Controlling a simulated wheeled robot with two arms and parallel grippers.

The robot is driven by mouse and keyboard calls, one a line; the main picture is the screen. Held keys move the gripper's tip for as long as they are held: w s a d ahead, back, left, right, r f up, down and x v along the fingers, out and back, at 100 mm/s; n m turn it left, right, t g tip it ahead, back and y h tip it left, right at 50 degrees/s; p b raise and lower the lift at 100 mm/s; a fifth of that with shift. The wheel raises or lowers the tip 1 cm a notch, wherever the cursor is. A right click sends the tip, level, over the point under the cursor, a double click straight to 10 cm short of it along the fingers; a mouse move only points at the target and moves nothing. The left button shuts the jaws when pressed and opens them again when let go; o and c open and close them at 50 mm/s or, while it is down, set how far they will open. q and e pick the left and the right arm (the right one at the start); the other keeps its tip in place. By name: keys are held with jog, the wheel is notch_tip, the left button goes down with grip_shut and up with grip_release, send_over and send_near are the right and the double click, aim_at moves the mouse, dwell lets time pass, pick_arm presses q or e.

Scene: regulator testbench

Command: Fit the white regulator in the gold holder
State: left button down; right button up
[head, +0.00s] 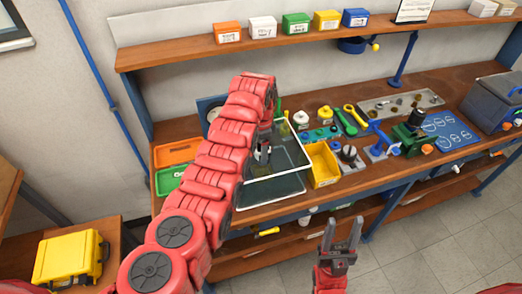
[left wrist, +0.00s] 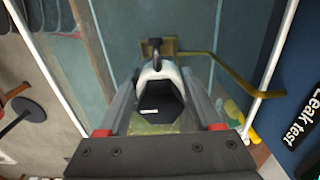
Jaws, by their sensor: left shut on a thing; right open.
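My left gripper (left wrist: 157,88) is shut on the white regulator (left wrist: 146,73), with one finger on each side of it. The regulator has a white body and a black, roughly hexagonal near end. The gold holder (left wrist: 228,73) is a bent gold bar with a plate just beyond the regulator; whether the two touch cannot be told. In the head view the left arm reaches over the clear tank (head: 264,196), and the gripper (head: 263,151) is partly hidden inside it. My right gripper (head: 341,236) is open and empty in front of the bench.
A yellow bin (head: 322,165) stands right of the tank. Orange (head: 177,152) and green (head: 170,179) trays lie to its left. A blue panel marked "Leak test" (left wrist: 307,120) stands beside the tank. Tools and fittings crowd the bench further right.

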pick_arm(q)
jog(key=shift+f+b, duration=3.05)
jog(key=shift+f, duration=0.35)
dwell(2.8)
jog(key=shift+f+b, duration=0.2)
jog(key=shift+b, duration=0.1)
dwell(0.4)
grip_release()
jog(key=shift+r, duration=0.1)
dwell(0.4)
